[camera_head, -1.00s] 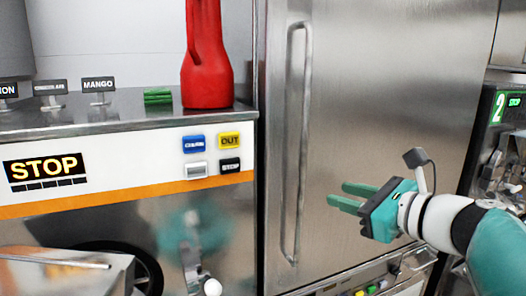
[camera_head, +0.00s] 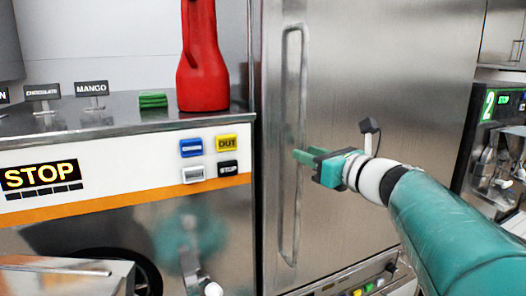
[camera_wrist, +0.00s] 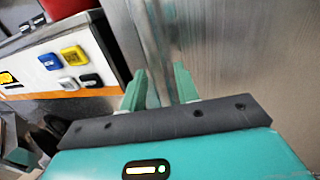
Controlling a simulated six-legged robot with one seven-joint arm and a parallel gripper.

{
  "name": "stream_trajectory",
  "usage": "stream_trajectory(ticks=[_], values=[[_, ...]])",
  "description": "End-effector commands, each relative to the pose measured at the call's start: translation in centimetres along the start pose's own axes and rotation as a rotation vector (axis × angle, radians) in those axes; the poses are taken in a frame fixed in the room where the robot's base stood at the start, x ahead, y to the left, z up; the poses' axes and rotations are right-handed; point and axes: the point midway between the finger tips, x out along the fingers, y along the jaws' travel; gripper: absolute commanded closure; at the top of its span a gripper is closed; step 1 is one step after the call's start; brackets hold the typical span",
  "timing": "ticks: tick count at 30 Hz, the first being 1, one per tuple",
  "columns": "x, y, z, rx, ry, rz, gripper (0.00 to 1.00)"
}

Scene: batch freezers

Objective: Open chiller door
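The chiller door (camera_head: 400,110) is a tall brushed-steel panel and looks closed. Its long vertical bar handle (camera_head: 290,215) runs near the door's left edge. My gripper (camera_head: 303,156) reaches in from the right, with its green fingertips at the handle's mid-height. In the wrist view my gripper (camera_wrist: 160,88) shows two green fingers spread apart, pointing at the steel front. A steel strip shows between the fingers and seems to be the handle. I cannot tell whether either finger touches it.
A machine with a STOP display (camera_head: 42,177) and coloured buttons stands left of the chiller. A red bottle (camera_head: 203,60) and a green stack (camera_head: 153,100) sit on its top. Another machine marked 2 (camera_head: 490,103) stands at the right.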

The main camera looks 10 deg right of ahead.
Motion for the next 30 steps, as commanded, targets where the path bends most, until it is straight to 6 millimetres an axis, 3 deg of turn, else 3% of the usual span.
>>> stream_trajectory(ticks=[6,15,20,30], values=[[2.5,0.2,0.0,-0.002,0.001,0.003,0.69],[2.8,0.3,0.0,-0.002,0.0,0.002,0.69],[2.8,0.3,0.0,-0.002,0.001,0.002,1.0],[2.6,0.3,0.0,-0.002,0.0,0.005,1.0]])
